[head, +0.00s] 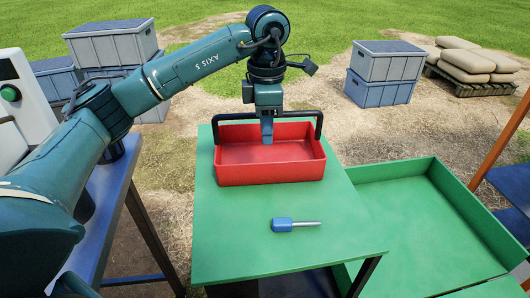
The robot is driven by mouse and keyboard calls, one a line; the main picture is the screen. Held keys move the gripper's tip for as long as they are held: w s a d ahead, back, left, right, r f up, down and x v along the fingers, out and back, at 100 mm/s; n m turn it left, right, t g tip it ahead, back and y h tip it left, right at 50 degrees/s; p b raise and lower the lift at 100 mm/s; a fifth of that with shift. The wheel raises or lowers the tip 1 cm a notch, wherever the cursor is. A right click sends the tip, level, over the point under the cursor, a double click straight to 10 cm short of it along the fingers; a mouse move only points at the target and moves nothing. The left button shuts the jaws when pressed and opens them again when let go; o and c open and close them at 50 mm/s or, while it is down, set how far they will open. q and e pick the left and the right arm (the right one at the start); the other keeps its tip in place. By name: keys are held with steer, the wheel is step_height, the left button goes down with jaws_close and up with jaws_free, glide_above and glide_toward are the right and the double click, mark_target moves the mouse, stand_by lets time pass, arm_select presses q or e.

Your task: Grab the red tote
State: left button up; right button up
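The red tote (270,172) is an open, shallow box standing upright on the green table (225,243). Its black handle (229,116) is raised at the tote's far side. My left gripper (267,138) points down at the middle of the handle bar, with its fingertips over the tote's opening. I see the fingers edge-on, so I cannot tell whether they are open or closed around the bar. The tote looks empty where its inside shows. My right gripper is out of view.
A blue-handled screwdriver-like tool (283,225) lies on the table in front of the tote. A green tray (408,172) adjoins the table at the right. Grey crates (382,92) and a pallet of sacks (465,64) stand behind on the ground.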

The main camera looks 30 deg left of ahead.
arm_select(q)
step_height(320, 180, down, 6)
steer(key=shift+d+f, duration=0.1)
steer(key=shift+f, duration=0.1)
steer(key=shift+w+d+f+b, duration=0.1)
steer(key=shift+d+f, duration=0.05)
steer(key=shift+f, duration=0.75)
steer(key=shift+w+d+f+b, duration=0.1)
steer(key=shift+d+f, duration=0.05)
steer(key=shift+f, duration=0.7)
steer(key=shift+w+d+f+b, duration=0.1)
steer(key=shift+d+f, duration=0.05)
steer(key=shift+f, duration=0.75)
steer(key=shift+c, duration=0.4)
jaws_close()
steer(key=shift+r, duration=0.1)
